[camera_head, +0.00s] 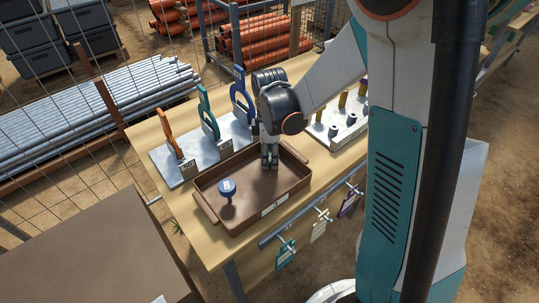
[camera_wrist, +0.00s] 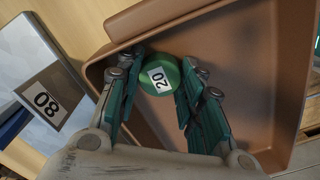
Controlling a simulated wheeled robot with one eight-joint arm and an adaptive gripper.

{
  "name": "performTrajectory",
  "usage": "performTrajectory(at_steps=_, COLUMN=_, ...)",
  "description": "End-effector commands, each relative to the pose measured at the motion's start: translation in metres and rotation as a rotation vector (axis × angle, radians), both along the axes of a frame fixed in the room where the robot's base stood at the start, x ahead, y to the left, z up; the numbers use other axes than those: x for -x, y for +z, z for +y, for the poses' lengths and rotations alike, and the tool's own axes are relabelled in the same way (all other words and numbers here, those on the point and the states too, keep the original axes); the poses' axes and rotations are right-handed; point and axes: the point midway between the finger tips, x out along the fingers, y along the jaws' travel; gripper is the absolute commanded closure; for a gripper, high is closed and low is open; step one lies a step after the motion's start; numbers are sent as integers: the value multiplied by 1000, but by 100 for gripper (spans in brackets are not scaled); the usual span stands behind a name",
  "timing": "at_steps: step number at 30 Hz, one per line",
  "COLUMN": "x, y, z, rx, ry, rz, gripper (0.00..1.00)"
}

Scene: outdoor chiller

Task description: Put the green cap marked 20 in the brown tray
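The green cap (camera_wrist: 160,76) carries a white label reading 20. In the wrist view it sits between the two finger pads of my gripper (camera_wrist: 163,62), which appear to touch it on both sides. The brown tray (camera_wrist: 268,62) lies beneath and around it. In the head view my gripper (camera_head: 269,158) points down over the far part of the brown tray (camera_head: 245,228), inside its rim. The green cap cannot be made out there. Whether its lower end touches the tray floor is hidden.
A blue cap (camera_head: 227,187) on a stem stands in the tray's near left part. Behind the tray, a grey plate (camera_head: 178,170) holds orange, teal and blue tools. A pale rack (camera_head: 335,139) with several pegs stands to the right. Tagged items hang off the front edge.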

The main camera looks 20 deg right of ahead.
Motion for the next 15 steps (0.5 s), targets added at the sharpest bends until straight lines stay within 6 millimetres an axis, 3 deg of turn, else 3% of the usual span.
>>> performTrajectory(at_steps=11, x=0, y=2, z=0, rx=0, ry=0, rz=0, gripper=58)
performTrajectory(at_steps=15, x=0, y=14, z=0, rx=0, ry=0, rz=0, gripper=58)
